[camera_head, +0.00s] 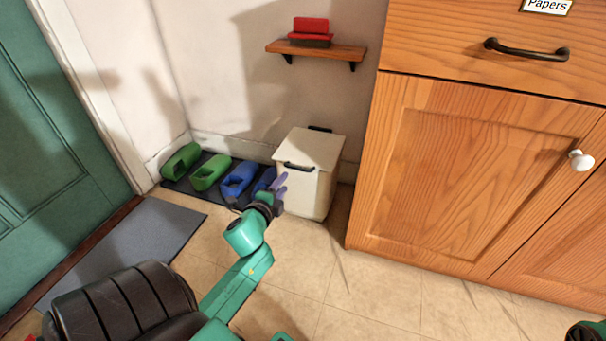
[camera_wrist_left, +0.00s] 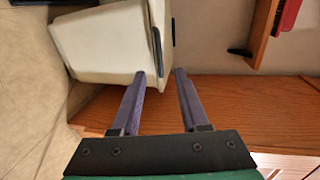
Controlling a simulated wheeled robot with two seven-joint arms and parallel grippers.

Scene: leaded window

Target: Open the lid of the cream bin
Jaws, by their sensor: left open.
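The cream bin (camera_head: 303,194) stands on the floor against the back wall, beside the wooden cabinet. Its pale lid (camera_head: 312,148) lies flat and closed on top, with a black handle (camera_head: 299,167) along the front edge. My left gripper (camera_head: 281,181) is in front of the bin, just below the handle in the head view. In the left wrist view, its two fingers (camera_wrist_left: 160,73) are apart with nothing between them. The bin (camera_wrist_left: 100,45) shows beyond them, and the end of the handle (camera_wrist_left: 157,52) lines up with the gap. I cannot tell whether they touch.
The wooden cabinet (camera_head: 455,175) stands close on the bin's right. Green shoes (camera_head: 210,172) and blue shoes (camera_head: 239,179) sit on a dark tray to the left. A small wall shelf (camera_head: 330,51) with red items hangs above. The floor in front is clear.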

